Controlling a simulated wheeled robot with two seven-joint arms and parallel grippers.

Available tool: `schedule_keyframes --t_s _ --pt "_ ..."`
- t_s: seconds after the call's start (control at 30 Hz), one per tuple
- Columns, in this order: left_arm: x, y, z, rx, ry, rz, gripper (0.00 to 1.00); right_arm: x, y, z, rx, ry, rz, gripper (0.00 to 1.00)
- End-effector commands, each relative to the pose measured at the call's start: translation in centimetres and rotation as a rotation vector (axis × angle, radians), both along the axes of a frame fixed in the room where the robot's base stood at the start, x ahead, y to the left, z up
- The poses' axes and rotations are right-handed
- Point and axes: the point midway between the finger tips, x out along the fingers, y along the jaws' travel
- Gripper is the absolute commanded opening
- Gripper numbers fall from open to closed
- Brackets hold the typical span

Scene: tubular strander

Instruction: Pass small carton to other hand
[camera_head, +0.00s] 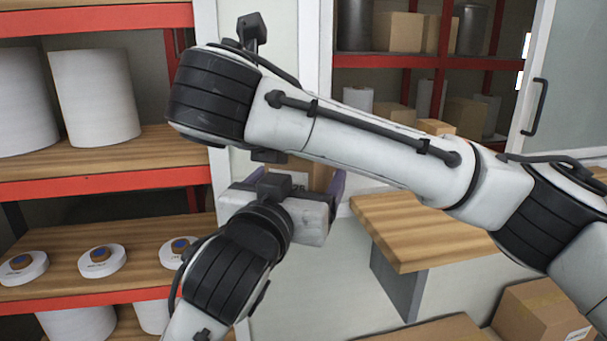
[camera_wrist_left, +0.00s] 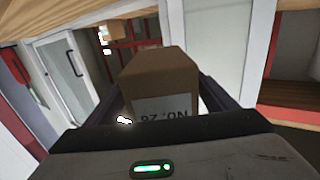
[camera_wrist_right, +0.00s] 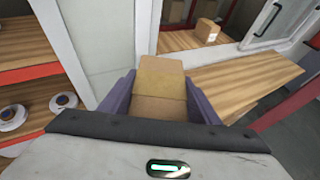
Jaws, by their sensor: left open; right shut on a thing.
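The small carton (camera_wrist_right: 160,75) is a plain brown box held between the purple fingers of my right gripper (camera_wrist_right: 160,88), which is shut on it. In the left wrist view the carton (camera_wrist_left: 155,70) shows a pale label with upside-down printing. My left gripper (camera_wrist_left: 162,98) is open, with its fingers on either side of the carton; whether they touch it cannot be told. In the head view only a strip of the carton (camera_head: 321,176) shows, between my left gripper and my right forearm. My right gripper is mostly hidden there behind that arm.
A red-framed shelf (camera_head: 105,183) with white rolls (camera_head: 94,97) and small discs (camera_head: 102,260) stands at left. A wooden ledge (camera_head: 425,235) is at right, with large cartons (camera_head: 541,312) below. Behind stands a cabinet with boxes (camera_head: 398,30) and a glass door (camera_head: 565,80).

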Motion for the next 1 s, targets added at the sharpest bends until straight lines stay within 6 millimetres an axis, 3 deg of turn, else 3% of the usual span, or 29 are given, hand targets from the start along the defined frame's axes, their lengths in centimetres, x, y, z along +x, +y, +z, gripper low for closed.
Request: schedule_keyframes --t_s 0.2,0.53,0.57,0.6,0.67,1.0 --pt "0.01 -0.01 0.03 -0.001 0.000 0.000 0.76 0.00 0.00 0.17 0.001 -0.004 0.000 0.19" --pt "-0.08 -0.10 0.04 0.000 -0.001 -0.003 0.21 0.00 0.04 0.18 0.003 -0.005 0.000 0.19" --pt "-0.13 -0.11 0.28 -0.003 -0.007 -0.004 0.19 0.01 0.05 0.20 0.003 -0.006 0.001 0.59" --pt "-0.15 -0.13 0.28 -0.003 -0.007 -0.004 0.14 0.01 0.05 0.19 0.003 -0.005 0.001 0.66" --pt "-0.14 -0.12 0.28 -0.003 -0.007 -0.004 0.14 0.01 0.04 0.17 0.002 -0.004 0.001 0.76" --pt "-0.08 -0.01 0.25 -0.002 -0.006 -0.001 0.14 -0.06 0.06 0.14 0.000 -0.002 0.001 0.78"
